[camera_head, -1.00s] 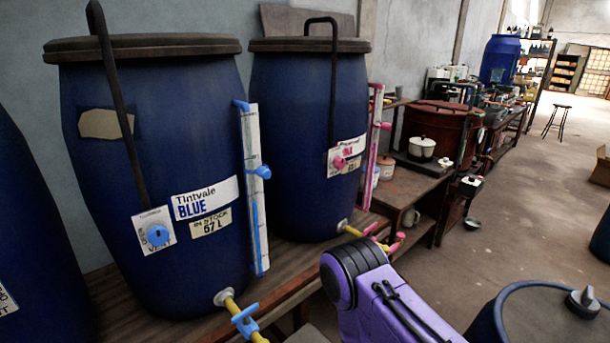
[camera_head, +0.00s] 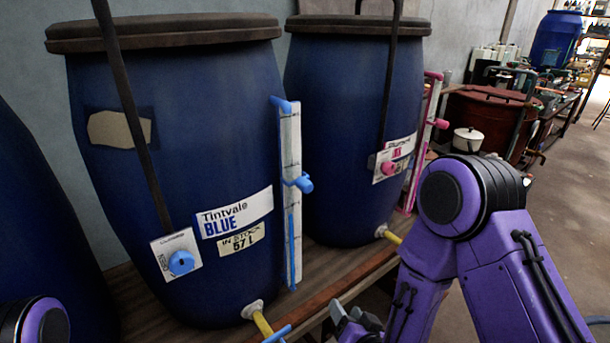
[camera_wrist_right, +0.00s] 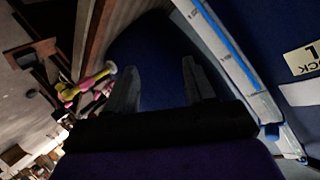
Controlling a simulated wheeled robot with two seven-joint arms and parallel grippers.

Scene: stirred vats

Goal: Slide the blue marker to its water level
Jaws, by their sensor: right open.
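The blue marker (camera_head: 303,184) sits on the white level gauge (camera_head: 295,135) at the right side of the blue vat labelled Tintvale BLUE (camera_head: 160,100). The blue water column (camera_head: 291,245) in the gauge ends a little below the marker. In the right wrist view, the gauge (camera_wrist_right: 222,60) runs down the right side, with the blue column (camera_wrist_right: 228,45) and marker (camera_wrist_right: 271,131) visible. My right gripper (camera_head: 350,322) is low, right of the gauge foot and apart from it. Its fingers (camera_wrist_right: 160,85) are open with nothing between them. My left gripper is out of view.
A second blue vat (camera_head: 340,100) with a pink gauge (camera_head: 426,140) stands to the right. The vats stand on a wooden bench (camera_head: 325,285). A white pot (camera_head: 467,140) stands farther back.

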